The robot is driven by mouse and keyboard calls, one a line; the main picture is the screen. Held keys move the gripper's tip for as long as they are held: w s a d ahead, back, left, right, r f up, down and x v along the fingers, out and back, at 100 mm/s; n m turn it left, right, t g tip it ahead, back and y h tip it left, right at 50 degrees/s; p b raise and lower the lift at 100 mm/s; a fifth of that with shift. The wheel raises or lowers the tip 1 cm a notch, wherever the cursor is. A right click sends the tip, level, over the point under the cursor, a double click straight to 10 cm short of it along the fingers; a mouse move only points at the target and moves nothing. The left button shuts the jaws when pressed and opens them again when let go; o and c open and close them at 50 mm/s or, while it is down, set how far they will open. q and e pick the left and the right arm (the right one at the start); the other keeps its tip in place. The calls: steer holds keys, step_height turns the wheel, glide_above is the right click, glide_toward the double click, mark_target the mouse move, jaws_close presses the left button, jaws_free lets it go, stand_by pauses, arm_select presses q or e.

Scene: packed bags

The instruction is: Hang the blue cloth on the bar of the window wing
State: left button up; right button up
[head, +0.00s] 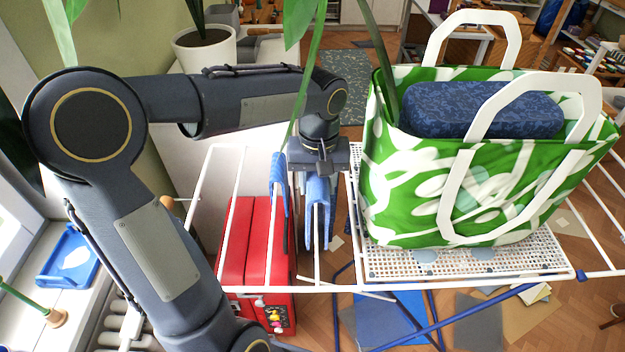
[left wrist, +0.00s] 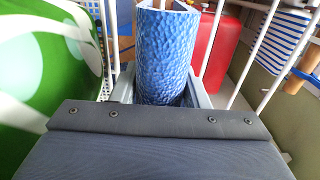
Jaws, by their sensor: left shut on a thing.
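The blue cloth (head: 318,222) hangs down below my left gripper (head: 320,174), among the white bars of the drying rack's window-side wing (head: 233,205). In the left wrist view the textured blue cloth (left wrist: 168,55) is curved between the fingers of my left gripper (left wrist: 163,97), which is shut on it. Another blue strip (head: 278,185) hangs just to the left; I cannot tell whether it is part of the same cloth. I cannot tell whether the cloth rests on a bar. My right gripper is not in view.
A green and white bag (head: 400,190) holding a dark blue patterned bundle (head: 485,108) stands on the white perforated rack top (head: 520,264), close right of the gripper. A red case (head: 250,250) stands below the wing. A potted plant (head: 204,50) is behind my arm.

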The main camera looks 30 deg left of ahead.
mark_target(316, 234)
arm_select(q)
steer(key=shift+f+b, duration=7.55)
steer(key=shift+f, duration=2.4)
steer(key=o, duration=1.1)
steer(key=shift+c, duration=0.2)
